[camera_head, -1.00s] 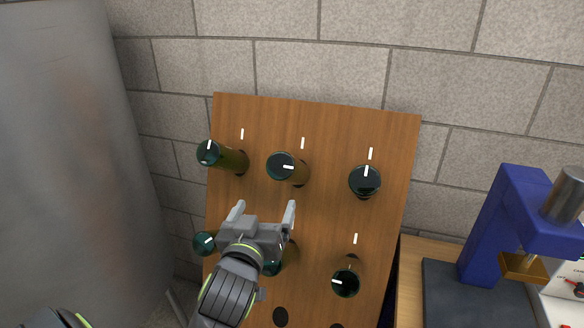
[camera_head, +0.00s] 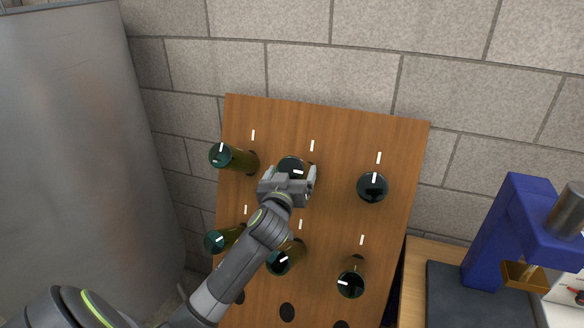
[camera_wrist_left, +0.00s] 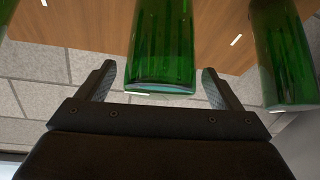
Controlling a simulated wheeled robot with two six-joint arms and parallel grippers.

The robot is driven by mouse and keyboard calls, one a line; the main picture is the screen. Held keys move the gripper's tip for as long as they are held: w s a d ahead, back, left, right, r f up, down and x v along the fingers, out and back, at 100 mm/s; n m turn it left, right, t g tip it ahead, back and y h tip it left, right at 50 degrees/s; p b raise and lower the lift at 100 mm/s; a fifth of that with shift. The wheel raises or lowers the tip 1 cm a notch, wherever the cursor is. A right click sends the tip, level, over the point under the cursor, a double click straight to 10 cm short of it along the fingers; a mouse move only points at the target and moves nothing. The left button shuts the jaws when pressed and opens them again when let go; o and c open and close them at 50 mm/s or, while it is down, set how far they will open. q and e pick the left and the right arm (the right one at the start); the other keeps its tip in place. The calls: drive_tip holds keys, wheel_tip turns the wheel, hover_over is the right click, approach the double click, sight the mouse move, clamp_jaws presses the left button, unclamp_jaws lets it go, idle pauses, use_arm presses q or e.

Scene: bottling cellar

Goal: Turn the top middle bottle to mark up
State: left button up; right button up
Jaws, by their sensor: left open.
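The top middle bottle (camera_head: 290,161) is dark green and sticks out of the wooden board with its base toward me. The white mark on its base lies sideways, pointing right. A white line (camera_head: 312,146) on the board above it is upright. My left gripper (camera_head: 290,173) is open at the bottle's base and hides its lower part. In the left wrist view the bottle (camera_wrist_left: 160,55) runs between the two open fingers (camera_wrist_left: 160,84), with a gap on each side. My right gripper is not in view.
Other bottles stick out of the board (camera_head: 335,225): top left (camera_head: 236,158), top right (camera_head: 372,187) and several in the row below. A blue press (camera_head: 510,230) stands on the bench at right. A grey metal tank (camera_head: 60,150) is at left.

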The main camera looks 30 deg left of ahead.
use_arm(q)
drive_tip(key=shift+w+a, duration=0.25)
drive_tip(key=shift+w, duration=0.4)
drive_tip(key=c, duration=1)
